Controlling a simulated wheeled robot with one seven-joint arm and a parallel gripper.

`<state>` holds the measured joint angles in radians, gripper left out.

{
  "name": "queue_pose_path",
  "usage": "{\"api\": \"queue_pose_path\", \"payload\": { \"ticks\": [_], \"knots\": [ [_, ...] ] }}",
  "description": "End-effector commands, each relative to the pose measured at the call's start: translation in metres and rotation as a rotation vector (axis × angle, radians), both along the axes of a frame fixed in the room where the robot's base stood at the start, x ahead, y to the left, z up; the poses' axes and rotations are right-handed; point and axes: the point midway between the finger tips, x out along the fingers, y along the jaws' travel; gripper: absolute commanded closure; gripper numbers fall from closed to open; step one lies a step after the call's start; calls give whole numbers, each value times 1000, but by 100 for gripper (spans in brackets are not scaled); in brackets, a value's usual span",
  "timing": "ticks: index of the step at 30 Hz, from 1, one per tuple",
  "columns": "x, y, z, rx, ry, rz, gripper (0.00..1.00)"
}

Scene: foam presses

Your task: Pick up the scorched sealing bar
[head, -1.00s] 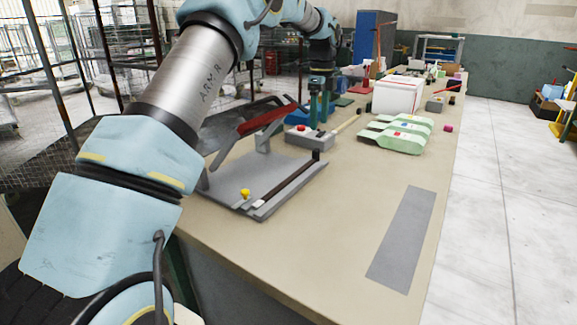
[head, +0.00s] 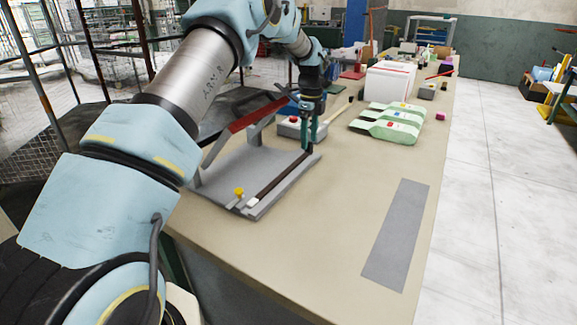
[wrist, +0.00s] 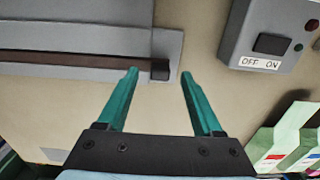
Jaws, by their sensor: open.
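The sealing bar (head: 280,180) is a long, thin dark brown strip lying along the right side of the press's grey base plate (head: 215,180). In the wrist view the bar (wrist: 80,61) runs in from the left and ends in a blackish block. My gripper (head: 309,146) has green fingers pointing down at the far end of the bar. In the wrist view my gripper (wrist: 159,73) is open, with the end block showing between the fingertips. I cannot tell whether the fingers touch it. Nothing is held.
A grey switch box (wrist: 270,38) marked OFF ON stands close to the fingers. The press's raised red arm (head: 258,114) is left of my gripper. A yellow knob (head: 239,191) sits at the plate's near end. Green packs (head: 395,121) lie to the right. The near right table is mostly clear.

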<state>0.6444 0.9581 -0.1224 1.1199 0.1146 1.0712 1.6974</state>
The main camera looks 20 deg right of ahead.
Motion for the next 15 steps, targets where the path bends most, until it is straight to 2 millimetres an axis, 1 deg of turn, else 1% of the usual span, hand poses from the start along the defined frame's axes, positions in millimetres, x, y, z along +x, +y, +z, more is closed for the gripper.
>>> {"api": "queue_pose_path", "payload": {
  "ticks": [3,10,15],
  "knots": [
    [0,0,-8,0,0,0,32],
    [0,0,-9,-1,-1,0,34],
    [0,0,-9,-1,-1,0,53]
  ]
}}
